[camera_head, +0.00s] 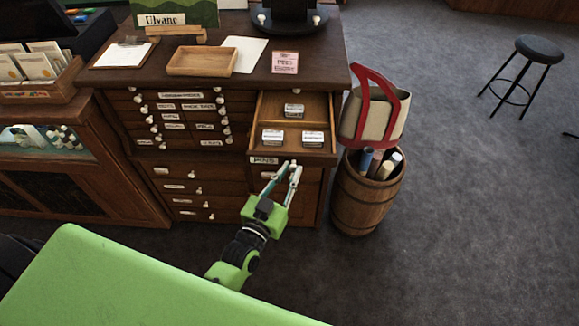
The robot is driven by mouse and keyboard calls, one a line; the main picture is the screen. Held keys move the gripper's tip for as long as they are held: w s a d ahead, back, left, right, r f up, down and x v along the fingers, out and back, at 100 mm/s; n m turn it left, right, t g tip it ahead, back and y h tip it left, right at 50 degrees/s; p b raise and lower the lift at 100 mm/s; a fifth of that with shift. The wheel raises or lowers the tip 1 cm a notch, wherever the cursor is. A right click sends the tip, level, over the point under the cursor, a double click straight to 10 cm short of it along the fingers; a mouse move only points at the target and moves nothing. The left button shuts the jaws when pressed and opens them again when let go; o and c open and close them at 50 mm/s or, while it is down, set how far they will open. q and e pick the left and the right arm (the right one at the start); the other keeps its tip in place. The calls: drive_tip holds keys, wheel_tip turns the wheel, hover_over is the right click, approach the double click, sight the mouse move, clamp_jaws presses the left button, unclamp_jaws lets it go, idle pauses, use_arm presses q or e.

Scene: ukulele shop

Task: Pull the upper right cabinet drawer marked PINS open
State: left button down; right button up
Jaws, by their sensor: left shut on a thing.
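The upper right drawer (316,159) of the dark wooden cabinet stands pulled out, with its PINS label (264,160) on the left of its front. Its inside shows from above, with 3 small white-labelled boxes, one at the back (294,111) and two near the front (273,137). My left gripper (290,166), green with grey fingers, reaches up from below to the middle of the drawer front. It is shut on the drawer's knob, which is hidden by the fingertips. My right gripper is not in view.
A wooden barrel (362,203) with rolled tubes and a red-handled bag (400,112) stands close to the cabinet's right side. The countertop holds a wooden tray (203,61) and a pink card (285,62). A stool (538,48) stands far right. Grey carpet is clear at the right.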

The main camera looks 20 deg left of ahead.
use_arm(q)
drive_tip(key=shift+s+d, duration=0.15)
drive_tip(key=shift+s, duration=0.3)
drive_tip(key=c, duration=1.9)
unclamp_jaws()
drive_tip(key=shift+w, duration=0.1)
drive_tip(key=s, duration=0.4)
drive_tip(key=s+a, duration=0.1)
drive_tip(key=s, duration=0.7)
drive_tip(key=shift+a, duration=0.15)
